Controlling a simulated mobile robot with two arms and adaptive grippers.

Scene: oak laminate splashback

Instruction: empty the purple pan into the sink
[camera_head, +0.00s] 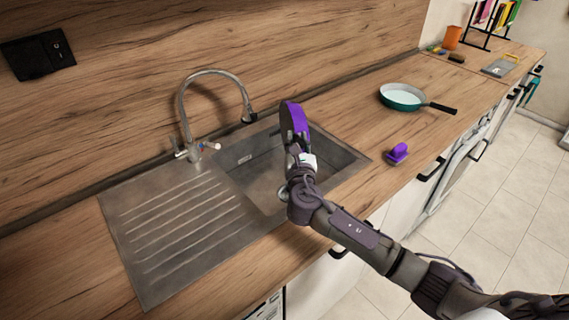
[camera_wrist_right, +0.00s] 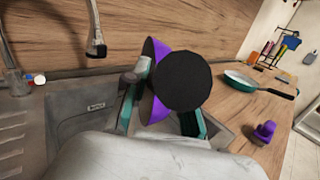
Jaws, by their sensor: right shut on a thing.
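The purple pan (camera_head: 292,120) is up above the sink basin, tipped onto its side. In the right wrist view its round black underside (camera_wrist_right: 183,80) faces the camera and its purple wall (camera_wrist_right: 157,106) flares away. My right gripper (camera_head: 301,160) is shut on the pan; its teal fingers also show in the wrist view (camera_wrist_right: 160,98). The inside of the pan is hidden, so I cannot tell whether it holds anything. The grey sink (camera_head: 345,157) has its basin below the pan and a ribbed drainer at the left. My left gripper is not in view.
A curved tap (camera_head: 212,73) stands behind the sink. A small purple object (camera_head: 398,152) sits on the counter right of the basin. A teal frying pan (camera_head: 402,97) lies farther right. An orange cup (camera_head: 452,38) and a rack (camera_head: 487,22) stand at the far end.

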